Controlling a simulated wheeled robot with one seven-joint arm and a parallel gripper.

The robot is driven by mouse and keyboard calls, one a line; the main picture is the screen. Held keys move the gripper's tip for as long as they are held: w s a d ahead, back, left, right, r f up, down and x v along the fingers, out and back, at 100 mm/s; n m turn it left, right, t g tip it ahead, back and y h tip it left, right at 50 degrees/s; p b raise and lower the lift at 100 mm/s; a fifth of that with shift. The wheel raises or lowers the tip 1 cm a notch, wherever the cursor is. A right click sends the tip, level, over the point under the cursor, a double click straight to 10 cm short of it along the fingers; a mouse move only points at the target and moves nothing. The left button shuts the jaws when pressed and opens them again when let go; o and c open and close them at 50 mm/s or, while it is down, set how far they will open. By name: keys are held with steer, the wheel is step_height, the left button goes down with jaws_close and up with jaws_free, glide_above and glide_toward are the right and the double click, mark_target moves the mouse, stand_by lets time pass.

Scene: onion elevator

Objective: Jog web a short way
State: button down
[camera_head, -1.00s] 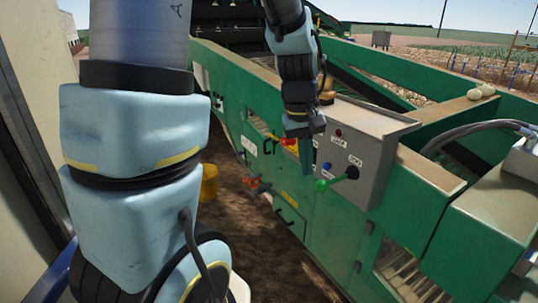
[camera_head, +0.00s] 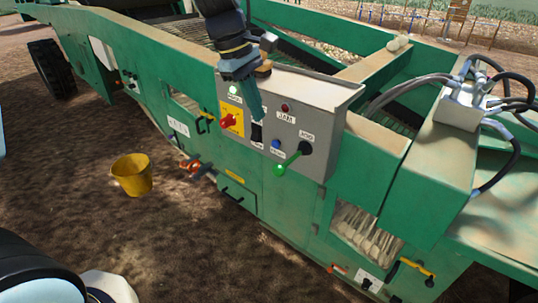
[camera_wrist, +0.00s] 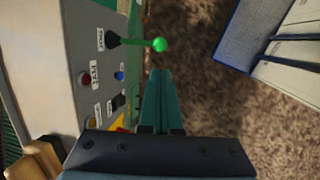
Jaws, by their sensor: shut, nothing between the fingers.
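The grey control panel (camera_head: 325,112) is on the side of the green machine. At its right end the JOG lever, black with a green knob (camera_head: 280,169), sticks out from under the JOG label. In the wrist view the same green knob (camera_wrist: 159,44) is just beyond my fingertips, with a visible gap. My gripper (camera_head: 257,117) is shut and empty, pointing down in front of the panel's left-middle part. It partly hides a black switch (camera_head: 257,132). The web (camera_head: 190,32) shows as a dark slatted strip inside the machine, partly hidden by my arm.
A yellow bucket (camera_head: 132,174) stands on open soil.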

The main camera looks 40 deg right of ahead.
mark_target(276, 166)
steer(key=p+x, duration=0.3)
steer(key=x, duration=1.1)
steer(key=shift+f, duration=0.2)
